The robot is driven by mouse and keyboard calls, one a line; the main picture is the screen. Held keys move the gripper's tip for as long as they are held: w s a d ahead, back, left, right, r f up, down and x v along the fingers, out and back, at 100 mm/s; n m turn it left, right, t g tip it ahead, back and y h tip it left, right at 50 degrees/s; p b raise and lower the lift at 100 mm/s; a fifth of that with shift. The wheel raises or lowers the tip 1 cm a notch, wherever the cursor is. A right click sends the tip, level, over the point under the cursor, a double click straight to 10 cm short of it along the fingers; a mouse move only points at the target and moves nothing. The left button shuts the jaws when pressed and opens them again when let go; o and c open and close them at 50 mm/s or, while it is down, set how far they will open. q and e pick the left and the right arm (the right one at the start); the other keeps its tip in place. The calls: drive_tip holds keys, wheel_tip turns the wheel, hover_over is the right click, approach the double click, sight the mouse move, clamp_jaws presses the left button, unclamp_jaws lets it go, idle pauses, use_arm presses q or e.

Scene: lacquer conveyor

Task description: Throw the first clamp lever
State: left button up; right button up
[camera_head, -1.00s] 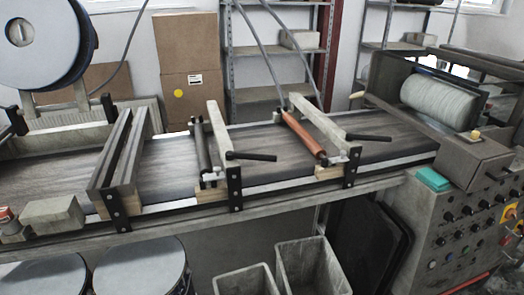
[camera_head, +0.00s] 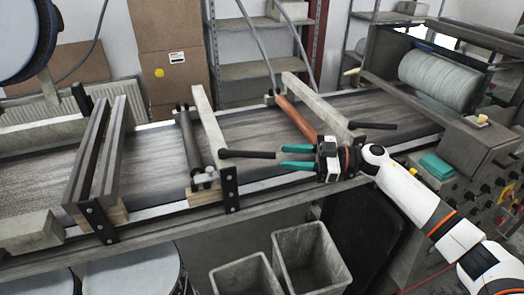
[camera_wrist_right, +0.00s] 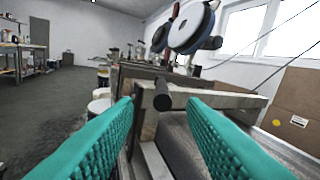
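Two clamp levers with black handles stand on the conveyor's near side. The nearer-left lever (camera_head: 248,154) points right from the clamp bar by the dark roller (camera_head: 190,140); the other lever (camera_head: 373,126) points right from the bar by the red-brown roller (camera_head: 297,118). My right gripper (camera_head: 283,157) is open, its teal fingers pointing left at the free end of the left lever. In the right wrist view that black handle end (camera_wrist_right: 162,100) shows end-on in the gap between the fingertips (camera_wrist_right: 160,108); no grip on it shows. My left gripper is not in view.
The conveyor belt (camera_head: 255,130) runs across the view. Two grey bins (camera_head: 310,255) stand below it. A control cabinet with a teal block (camera_head: 437,166) and a large roll (camera_head: 440,80) are at the right. A slotted frame (camera_head: 95,150) stands at left.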

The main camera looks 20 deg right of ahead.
sight(262, 155)
drive_tip(key=p+x, duration=0.1)
drive_tip(key=x, duration=0.6)
drive_tip(key=shift+w+a+f, duration=0.1)
drive_tip(key=shift+w+a, duration=0.2)
drive_tip(key=shift+c, duration=0.6)
clamp_jaws()
